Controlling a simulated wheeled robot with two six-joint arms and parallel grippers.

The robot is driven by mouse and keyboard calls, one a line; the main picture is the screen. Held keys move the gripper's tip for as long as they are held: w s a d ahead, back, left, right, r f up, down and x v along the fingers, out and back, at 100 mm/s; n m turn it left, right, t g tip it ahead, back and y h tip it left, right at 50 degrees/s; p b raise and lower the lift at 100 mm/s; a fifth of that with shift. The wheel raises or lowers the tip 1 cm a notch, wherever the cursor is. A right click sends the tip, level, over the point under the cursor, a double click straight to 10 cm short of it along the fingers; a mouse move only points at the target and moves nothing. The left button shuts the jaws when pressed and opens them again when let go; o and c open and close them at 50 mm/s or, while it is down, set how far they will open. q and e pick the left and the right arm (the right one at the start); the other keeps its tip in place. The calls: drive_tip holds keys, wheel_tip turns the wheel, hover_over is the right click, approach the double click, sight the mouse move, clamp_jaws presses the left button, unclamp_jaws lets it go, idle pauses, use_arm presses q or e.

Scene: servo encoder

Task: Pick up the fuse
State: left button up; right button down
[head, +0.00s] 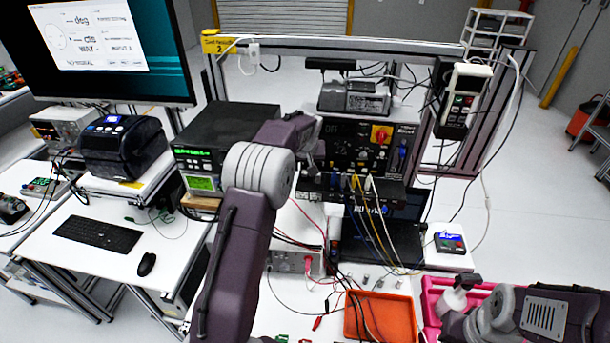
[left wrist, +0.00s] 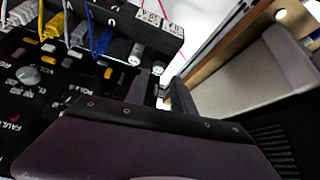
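I cannot single out the fuse with certainty. Several small silvery cylinders (head: 365,280) stand on the white table in front of the test panel, too small to identify. My left gripper (head: 314,152) is at the left edge of the black test panel (head: 365,145), partly hidden behind my own forearm. In the left wrist view, two short grey cylinders (left wrist: 136,53) stick out from the panel beside several coloured plugs.
An orange tray (head: 380,316) lies at the table's front, with cables across it. A pink bin (head: 433,296) stands to its right. Loose cables hang from the panel over the laptop (head: 385,243). A black instrument (head: 227,137) stands left of the panel.

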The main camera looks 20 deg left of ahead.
sight(305, 173)
use_arm(q)
drive_tip(key=shift+w+a+f, duration=0.15)
drive_tip(key=shift+w+f, duration=0.15)
drive_tip(key=shift+f, duration=0.05)
drive_tip(key=p+x, duration=0.2)
drive_tip(key=p, duration=0.1)
drive_tip(key=x, duration=0.1)
drive_tip(key=p+x, duration=0.1)
drive_tip(key=shift+f, duration=0.3)
drive_tip(key=shift+w+f, duration=0.2)
drive_tip(key=shift+f, duration=0.1)
drive_tip(key=c, duration=0.6)
drive_tip(key=shift+s+r, duration=0.1)
clamp_jaws()
